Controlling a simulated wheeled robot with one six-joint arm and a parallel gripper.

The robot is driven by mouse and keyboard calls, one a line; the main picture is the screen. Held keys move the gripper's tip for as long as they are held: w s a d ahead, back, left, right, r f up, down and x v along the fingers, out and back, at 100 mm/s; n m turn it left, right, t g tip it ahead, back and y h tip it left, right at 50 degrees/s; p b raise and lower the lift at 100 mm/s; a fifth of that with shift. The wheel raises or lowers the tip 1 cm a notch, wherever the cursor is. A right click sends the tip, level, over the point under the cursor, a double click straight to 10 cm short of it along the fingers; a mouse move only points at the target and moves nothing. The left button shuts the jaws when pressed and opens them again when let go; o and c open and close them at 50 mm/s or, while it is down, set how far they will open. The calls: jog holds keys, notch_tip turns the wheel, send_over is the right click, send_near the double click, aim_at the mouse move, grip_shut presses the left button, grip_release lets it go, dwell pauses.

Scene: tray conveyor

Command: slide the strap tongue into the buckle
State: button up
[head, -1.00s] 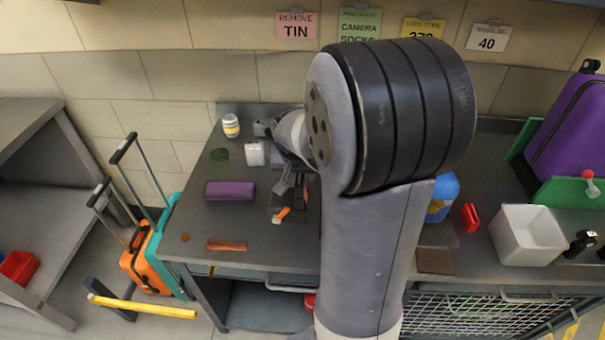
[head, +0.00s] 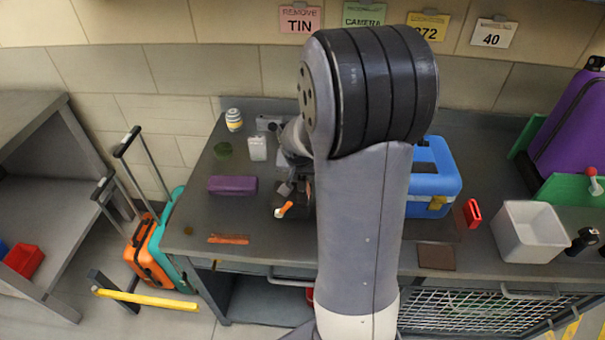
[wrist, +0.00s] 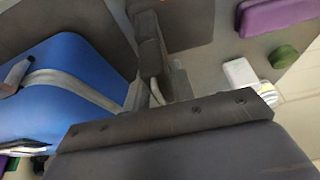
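A blue box (head: 432,178) with a yellow catch stands on the bench right of my arm. In the wrist view, a blue body (wrist: 60,75), probably the same box, fills the left side, with a grey band (wrist: 75,82) across it. I cannot make out a strap tongue or a buckle for certain. My gripper (head: 293,188) is low over the bench, left of the blue box, mostly hidden behind my arm. Its dark parts also show in the wrist view (wrist: 150,88), but its opening is unclear. A small orange piece (head: 285,209) shows just below it.
A purple case (head: 232,186), a white box (head: 257,148), a green disc (head: 223,150) and a striped jar (head: 233,120) lie to the left. An orange strip (head: 228,239) lies near the front edge. A red item (head: 472,213) and a white bin (head: 529,232) stand right.

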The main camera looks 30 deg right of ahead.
grip_shut()
jog(key=shift+r, duration=0.2)
jog(key=shift+r+p, duration=1.8)
jog(key=shift+r, duration=0.55)
jog(key=shift+r, duration=0.1)
jog(key=shift+r+p, duration=1.35)
jog(key=shift+r, duration=0.65)
